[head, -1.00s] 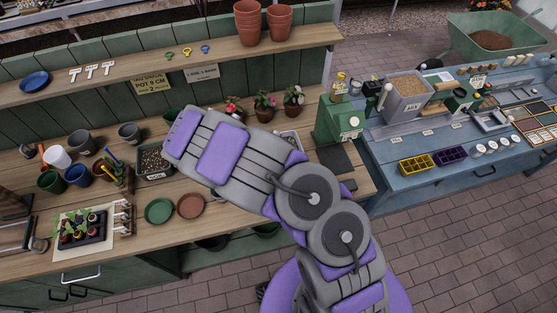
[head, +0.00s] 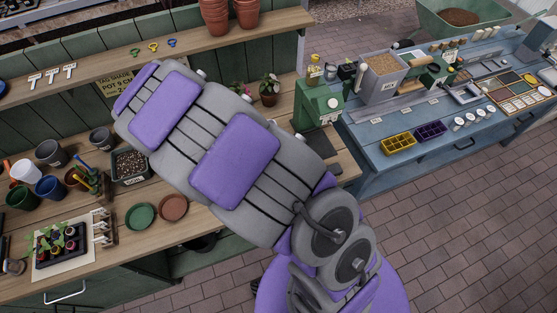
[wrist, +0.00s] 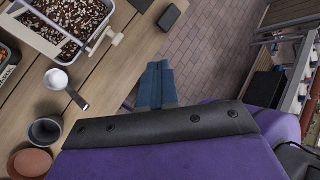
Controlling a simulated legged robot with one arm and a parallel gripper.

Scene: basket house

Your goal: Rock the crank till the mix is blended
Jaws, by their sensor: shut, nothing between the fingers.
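My gripper (wrist: 157,70) shows in the wrist view as two blue fingers pressed together, shut and empty, over the floor beyond the wooden bench's edge. In the head view my arm hides it. Dark mix with white specks (wrist: 72,14) fills a pale-rimmed tray (wrist: 27,38) at the upper left of the wrist view. A dark block-shaped part (wrist: 168,18) lies to the tray's right, apart from my fingers; I cannot tell whether it is the crank's grip. In the head view a grey hopper of tan mix (head: 383,63) stands on the blue bench. I cannot make out a crank for certain.
A metal scoop (wrist: 68,86), a grey pot (wrist: 46,131) and a terracotta pot (wrist: 30,163) are near the wooden bench's edge. A green machine (head: 318,104) stands at that bench's right end. Yellow (head: 398,144) and purple trays sit on the blue bench (head: 362,128). Brick floor is open in front.

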